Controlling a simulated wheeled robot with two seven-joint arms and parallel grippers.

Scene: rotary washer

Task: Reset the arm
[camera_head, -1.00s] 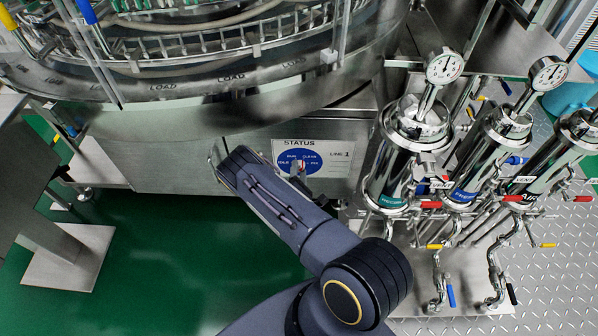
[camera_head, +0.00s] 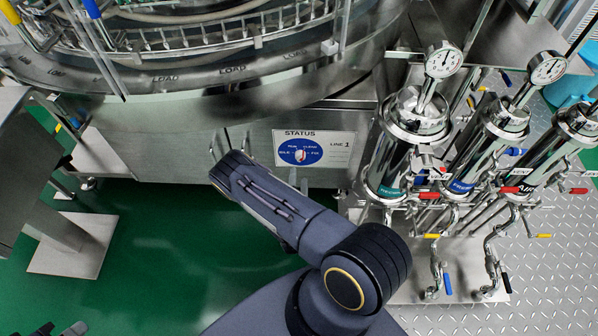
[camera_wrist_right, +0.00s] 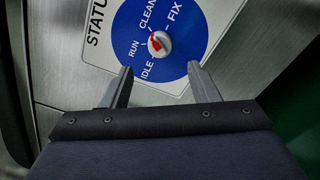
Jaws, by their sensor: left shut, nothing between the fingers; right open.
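The round blue status dial (camera_head: 301,151) is on a white label on the machine's front. It is marked RUN, CLEAN, IDLE and FIX. Its small pale knob (camera_wrist_right: 160,43) with a red mark shows in the right wrist view; which label the mark points to is hard to tell. My right gripper (camera_wrist_right: 163,87) is open and empty. Its two fingers are in front of the panel, apart from the knob, with the knob beyond the gap between them. My left gripper (camera_head: 72,329) shows only partly at the bottom left corner of the head view, far from the dial, and is shut.
The rotary washer (camera_head: 200,100) fills the top left. Several steel filter cylinders (camera_head: 408,150) with gauges and valves stand right of the panel. A steel stand (camera_head: 75,250) is at the left. The green floor (camera_head: 165,245) is clear.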

